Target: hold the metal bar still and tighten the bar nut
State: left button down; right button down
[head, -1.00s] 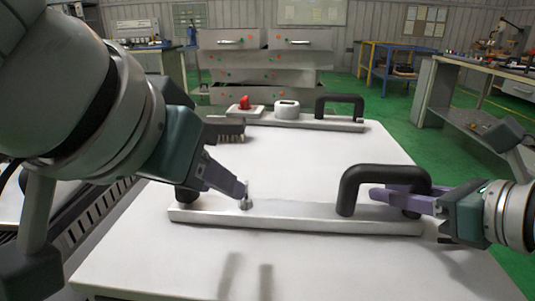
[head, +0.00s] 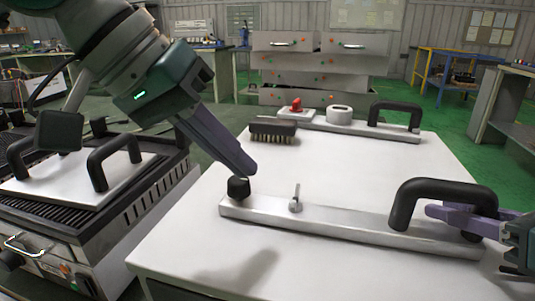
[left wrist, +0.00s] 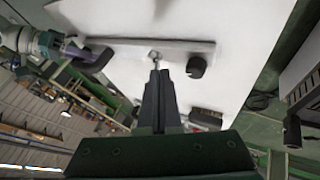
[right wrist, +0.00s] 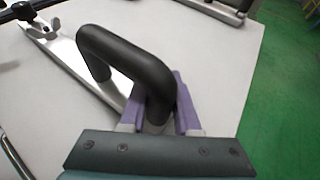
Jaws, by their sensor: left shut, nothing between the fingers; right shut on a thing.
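The metal bar (head: 340,223) lies flat on the white table, with a black handle (head: 415,190) at its right end and a black knob (head: 238,188) by its left end. The bar nut (head: 296,205), a small wing nut with an upright wing, sits on the bar left of the middle. My left gripper (head: 248,170) is shut and empty, raised above and behind the knob, apart from the nut. In the left wrist view the nut (left wrist: 155,56) shows just beyond its fingertips. My right gripper (right wrist: 158,100) is shut on the handle (right wrist: 125,58).
A wire brush (head: 273,130) and a second handled bar (head: 395,130) with a red-knobbed part lie at the table's back. A grill (head: 115,190) with a handled plate stands at the left.

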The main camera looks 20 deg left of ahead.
aim_at(289, 210)
pick_arm(q)
jog(key=x, duration=0.7)
jog(key=shift+f, duration=0.1)
